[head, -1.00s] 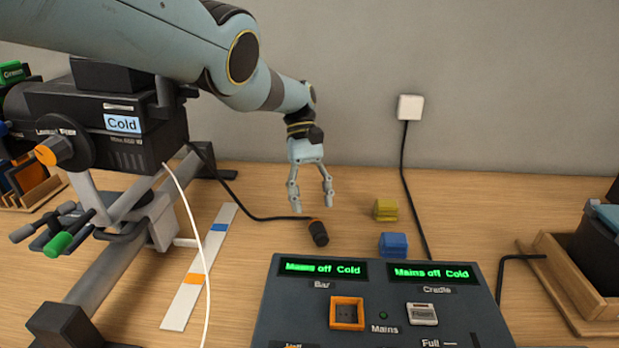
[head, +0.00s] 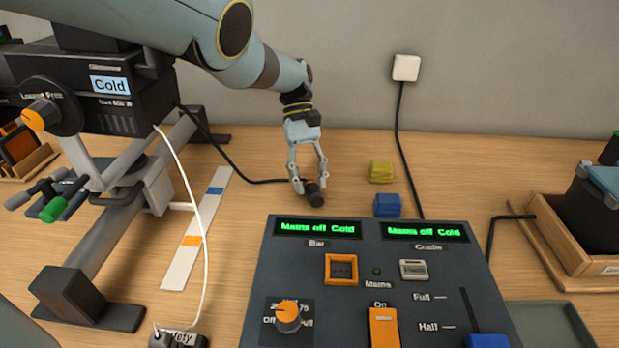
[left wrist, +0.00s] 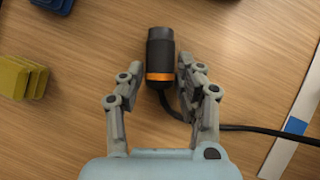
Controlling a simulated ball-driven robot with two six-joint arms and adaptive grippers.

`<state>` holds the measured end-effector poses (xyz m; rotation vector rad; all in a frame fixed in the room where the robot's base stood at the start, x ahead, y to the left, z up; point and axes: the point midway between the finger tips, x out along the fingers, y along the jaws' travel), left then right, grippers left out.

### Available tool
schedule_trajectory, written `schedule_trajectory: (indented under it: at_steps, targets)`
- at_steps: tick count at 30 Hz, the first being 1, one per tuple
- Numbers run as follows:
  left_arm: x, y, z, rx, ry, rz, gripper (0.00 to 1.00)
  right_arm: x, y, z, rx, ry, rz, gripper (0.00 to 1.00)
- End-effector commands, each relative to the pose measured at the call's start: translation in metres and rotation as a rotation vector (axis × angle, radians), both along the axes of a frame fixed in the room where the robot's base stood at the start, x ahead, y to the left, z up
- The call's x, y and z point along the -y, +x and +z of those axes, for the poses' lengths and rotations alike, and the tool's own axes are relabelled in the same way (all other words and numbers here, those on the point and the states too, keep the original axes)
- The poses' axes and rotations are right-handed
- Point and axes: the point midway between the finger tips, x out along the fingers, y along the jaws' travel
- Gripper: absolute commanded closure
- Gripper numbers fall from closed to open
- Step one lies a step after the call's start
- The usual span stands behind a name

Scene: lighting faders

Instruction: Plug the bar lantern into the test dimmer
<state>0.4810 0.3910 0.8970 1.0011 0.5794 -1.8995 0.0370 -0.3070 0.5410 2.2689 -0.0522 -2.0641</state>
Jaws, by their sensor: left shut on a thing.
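The bar lantern (head: 120,120) hangs at the left, a black body with a "Cold" label. Its black cable runs along the table to a black plug (head: 315,198) with an orange band, which also shows in the left wrist view (left wrist: 160,50). My left gripper (head: 309,186) is shut on this plug, a finger on each side (left wrist: 161,78); the plug lies at table level. The test dimmer (head: 258,285) stands in front, with an orange-framed socket (head: 342,269) under its "Bar" display. Both displays read "Mains off Cold". My right gripper is not in view.
A yellow block (head: 381,172) and a blue block (head: 387,205) lie right of the plug. A white wall box (head: 406,67) feeds a cable down behind the dimmer. A wooden tray (head: 540,232) stands right. A marked white strip (head: 188,255) lies left.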

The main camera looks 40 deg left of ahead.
Motion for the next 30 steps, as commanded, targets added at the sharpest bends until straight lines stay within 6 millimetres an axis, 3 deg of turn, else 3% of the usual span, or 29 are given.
schedule_trajectory:
  at_steps: [3, 8, 24, 30]
  targets:
    - [0.000, 0.000, 0.000, 0.001, 0.000, 0.001, 0.99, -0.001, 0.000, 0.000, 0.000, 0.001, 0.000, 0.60]
    - [0.000, 0.000, 0.005, 0.001, 0.000, 0.001, 0.99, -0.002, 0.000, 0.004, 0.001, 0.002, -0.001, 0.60]
    - [0.000, 0.000, 0.051, 0.000, 0.001, 0.000, 0.99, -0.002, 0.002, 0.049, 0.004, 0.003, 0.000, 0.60]
    - [0.000, 0.000, 0.050, 0.000, 0.000, 0.000, 0.99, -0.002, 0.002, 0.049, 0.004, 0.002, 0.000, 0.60]
